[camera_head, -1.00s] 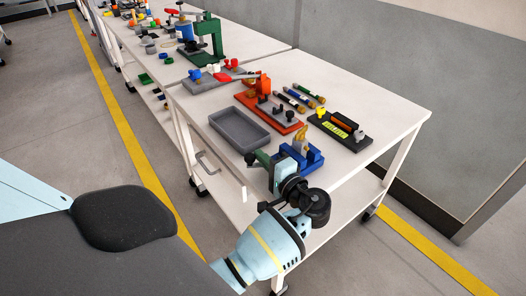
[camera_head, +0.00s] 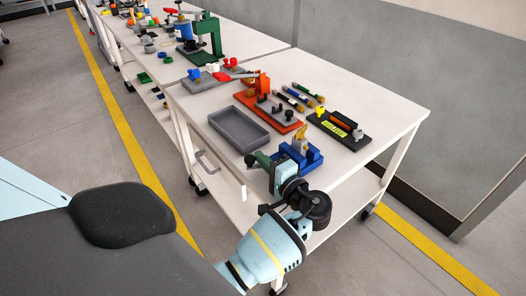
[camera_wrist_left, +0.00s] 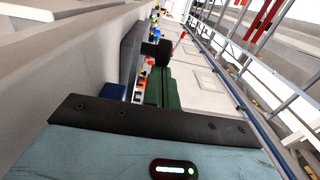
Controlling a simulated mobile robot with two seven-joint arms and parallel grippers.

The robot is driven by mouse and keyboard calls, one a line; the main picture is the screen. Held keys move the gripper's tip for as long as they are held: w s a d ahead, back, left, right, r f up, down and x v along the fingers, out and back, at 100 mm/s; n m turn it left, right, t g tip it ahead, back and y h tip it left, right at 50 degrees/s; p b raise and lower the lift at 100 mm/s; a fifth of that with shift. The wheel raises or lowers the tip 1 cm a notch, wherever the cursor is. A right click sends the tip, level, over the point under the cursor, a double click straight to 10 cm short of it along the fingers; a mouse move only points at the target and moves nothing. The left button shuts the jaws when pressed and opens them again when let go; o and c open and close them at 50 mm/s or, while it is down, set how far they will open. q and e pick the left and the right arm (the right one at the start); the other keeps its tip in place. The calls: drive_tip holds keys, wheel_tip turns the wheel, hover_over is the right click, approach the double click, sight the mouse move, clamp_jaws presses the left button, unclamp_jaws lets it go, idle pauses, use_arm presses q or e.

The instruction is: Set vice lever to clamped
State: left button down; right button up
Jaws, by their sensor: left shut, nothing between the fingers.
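The blue vice (camera_head: 312,158) stands near the front edge of the white table. An upright tan-yellow part (camera_head: 302,133) rises from it; I cannot tell whether this is its lever or how the lever is set. My left gripper (camera_head: 256,160) is shut and empty, just left of the vice at the table's front edge. I cannot tell whether it touches the vice. In the left wrist view the shut green fingers (camera_wrist_left: 160,88) point away from the camera, with a blue block (camera_wrist_left: 113,91) beside them. My wrist hides part of the vice's front. My right gripper is out of view.
A grey tray (camera_head: 240,130) lies left of the vice. Behind it is an orange fixture (camera_head: 262,100); a dark board (camera_head: 339,130) with a yellow-green label lies to the right. Several dark rods (camera_head: 292,101) lie at the back. The table's right end is clear.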

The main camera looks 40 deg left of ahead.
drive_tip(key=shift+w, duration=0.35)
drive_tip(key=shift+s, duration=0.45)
use_arm(q)
drive_tip(key=shift+d, duration=0.1)
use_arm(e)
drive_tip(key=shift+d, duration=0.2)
